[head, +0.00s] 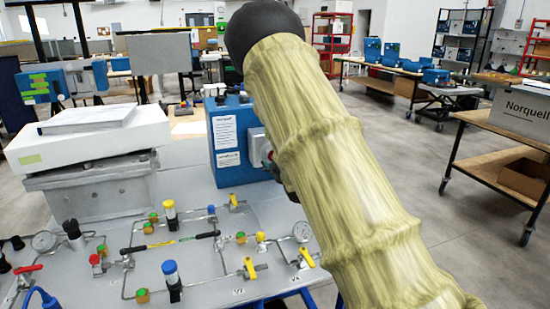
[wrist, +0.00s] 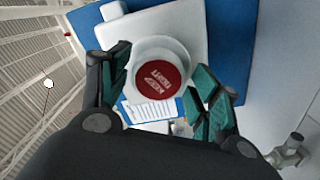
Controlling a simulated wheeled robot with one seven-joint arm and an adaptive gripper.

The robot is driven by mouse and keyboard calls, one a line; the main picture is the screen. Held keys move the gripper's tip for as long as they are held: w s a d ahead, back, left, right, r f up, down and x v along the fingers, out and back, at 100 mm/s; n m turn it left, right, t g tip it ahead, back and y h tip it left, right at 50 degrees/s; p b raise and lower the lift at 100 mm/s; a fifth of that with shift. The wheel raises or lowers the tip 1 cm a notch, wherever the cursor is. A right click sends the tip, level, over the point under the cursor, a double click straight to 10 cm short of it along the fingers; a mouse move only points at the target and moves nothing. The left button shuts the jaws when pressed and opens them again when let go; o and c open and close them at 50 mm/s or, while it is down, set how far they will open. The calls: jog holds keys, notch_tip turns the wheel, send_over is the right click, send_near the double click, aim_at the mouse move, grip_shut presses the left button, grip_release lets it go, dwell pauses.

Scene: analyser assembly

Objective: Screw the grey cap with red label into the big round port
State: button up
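The grey cap with the red label (wrist: 160,76) sits between the two green-padded fingers of my gripper (wrist: 165,88) in the wrist view. Behind the cap is a pale plate (wrist: 182,30) on the blue analyser box. The big round port is not visible as an opening; the cap covers that spot. I cannot tell how far the cap is seated. In the head view the blue analyser (head: 228,150) stands on the bench, and my arm hides most of the gripper and the port side.
A grey panel (head: 190,255) with pipes, gauges and coloured valves lies in front of the analyser. A white box with papers (head: 85,130) stands at left. A cart with a Norquell box (head: 517,112) is at right, with open floor between.

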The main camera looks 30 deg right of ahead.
dwell(0.3)
jog(key=shift+d+r+n+b, duration=0.1)
jog(key=shift+n+b, duration=3.65)
jog(key=shift+n, duration=2.25)
jog(key=shift+r+n+b, duration=0.1)
jog(key=shift+n+b, duration=3.65)
jog(key=shift+n, duration=2.25)
